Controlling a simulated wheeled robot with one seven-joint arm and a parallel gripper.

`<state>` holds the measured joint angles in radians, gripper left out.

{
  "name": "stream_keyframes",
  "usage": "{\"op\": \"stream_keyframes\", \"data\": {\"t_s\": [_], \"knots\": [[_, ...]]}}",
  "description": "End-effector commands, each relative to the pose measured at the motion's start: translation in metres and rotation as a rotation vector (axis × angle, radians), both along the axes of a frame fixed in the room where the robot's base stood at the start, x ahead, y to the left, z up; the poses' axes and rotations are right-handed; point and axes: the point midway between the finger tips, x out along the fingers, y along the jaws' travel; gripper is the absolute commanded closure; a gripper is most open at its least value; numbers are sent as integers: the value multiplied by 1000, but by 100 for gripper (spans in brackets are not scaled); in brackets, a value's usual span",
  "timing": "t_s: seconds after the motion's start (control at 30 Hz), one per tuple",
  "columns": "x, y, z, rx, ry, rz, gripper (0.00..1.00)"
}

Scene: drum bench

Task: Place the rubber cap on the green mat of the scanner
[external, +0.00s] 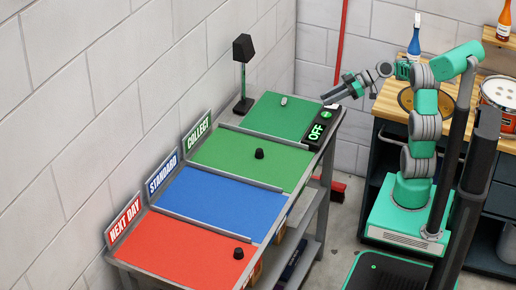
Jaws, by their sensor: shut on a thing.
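The scanner's green mat (268,117) is at the far end of the bench, beside a black scanner head on a post (243,75). A small pale cylinder (283,100) lies on this mat. A black, cap-like piece (259,153) stands on the green COLLECT mat, and a similar black piece (238,253) stands on the red mat. I cannot tell which piece is the rubber cap. My gripper (331,97) is above the bench's right edge near the scanner, pointing left and slightly down. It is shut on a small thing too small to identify.
The blue STANDARD mat (222,204) is clear. A wooden workbench (391,100) with bottles and a drum stands at the right.

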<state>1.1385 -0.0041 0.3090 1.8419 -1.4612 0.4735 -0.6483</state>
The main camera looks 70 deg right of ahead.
Motion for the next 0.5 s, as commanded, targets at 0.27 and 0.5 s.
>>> {"op": "stream_keyframes", "data": {"t_s": [0.27, 0.5], "knots": [[66, -22, -31, 4, 2, 4, 100], [106, -36, -78, 3, 1, 0, 100]]}}
